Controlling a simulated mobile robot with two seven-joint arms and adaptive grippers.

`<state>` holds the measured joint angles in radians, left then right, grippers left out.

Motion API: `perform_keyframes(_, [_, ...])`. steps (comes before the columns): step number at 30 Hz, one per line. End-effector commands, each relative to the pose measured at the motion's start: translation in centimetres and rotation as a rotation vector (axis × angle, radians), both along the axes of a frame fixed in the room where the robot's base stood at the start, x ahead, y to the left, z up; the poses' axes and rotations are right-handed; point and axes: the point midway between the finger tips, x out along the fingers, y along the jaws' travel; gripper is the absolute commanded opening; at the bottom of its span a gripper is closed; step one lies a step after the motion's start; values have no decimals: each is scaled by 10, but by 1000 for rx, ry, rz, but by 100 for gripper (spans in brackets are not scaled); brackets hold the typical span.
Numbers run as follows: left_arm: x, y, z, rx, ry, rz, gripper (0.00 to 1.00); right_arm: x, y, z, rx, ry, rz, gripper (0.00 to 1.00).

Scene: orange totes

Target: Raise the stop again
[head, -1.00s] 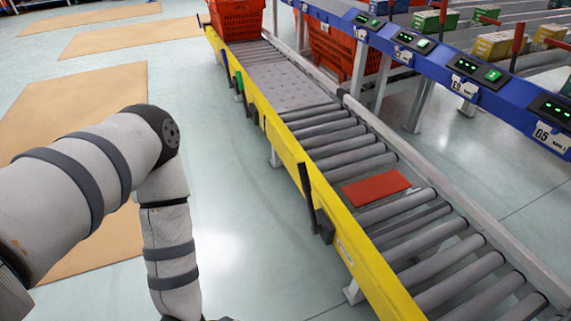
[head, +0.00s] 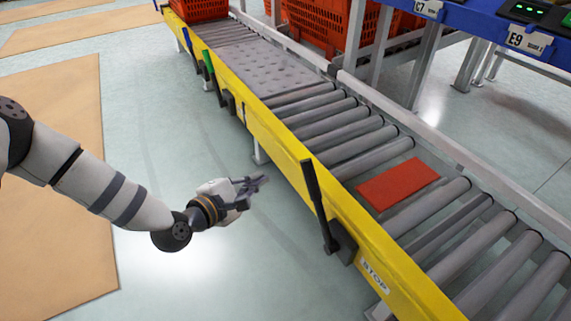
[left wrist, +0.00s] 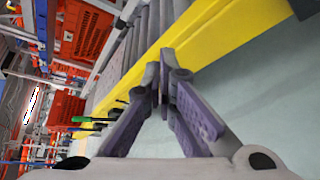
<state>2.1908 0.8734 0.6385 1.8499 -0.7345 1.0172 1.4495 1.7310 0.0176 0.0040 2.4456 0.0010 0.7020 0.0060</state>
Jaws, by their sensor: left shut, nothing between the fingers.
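The stop is a red plate (head: 398,183) lying flat among the rollers of the conveyor. A black lever (head: 313,190) stands on the outer side of the yellow rail (head: 270,128), tilted slightly, near a label reading STOP (head: 374,275). My left gripper (head: 262,182) is shut and empty, left of the lever and apart from it, over the floor beside the rail. Its fingers meet in the left wrist view (left wrist: 163,85), with the yellow rail (left wrist: 190,28) beyond them. My right gripper is not in view.
Other levers with green (head: 209,70) and blue (head: 187,40) handles sit farther up the rail. An orange tote (head: 198,8) stands at the conveyor's far end. A blue beam (head: 480,22) with displays runs behind.

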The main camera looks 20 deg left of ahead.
Motion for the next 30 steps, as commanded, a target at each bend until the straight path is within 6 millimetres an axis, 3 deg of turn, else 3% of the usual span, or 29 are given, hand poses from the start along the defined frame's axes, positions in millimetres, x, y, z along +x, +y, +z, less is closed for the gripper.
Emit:
perform_keyframes(7, [1, -1, 0, 2, 1, -2, 0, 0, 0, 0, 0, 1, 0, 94])
perform_keyframes(10, [11, -3, -5, 3, 0, -3, 0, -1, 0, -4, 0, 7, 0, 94])
perform_keyframes(23, [97, -22, -35, 4, 4, -4, 0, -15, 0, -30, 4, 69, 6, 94])
perform_keyframes(25, [88, -34, -18, 0, 1, -7, 0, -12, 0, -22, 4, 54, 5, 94])
perform_keyframes(30, [82, -48, -7, 1, 1, -5, 0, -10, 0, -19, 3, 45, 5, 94])
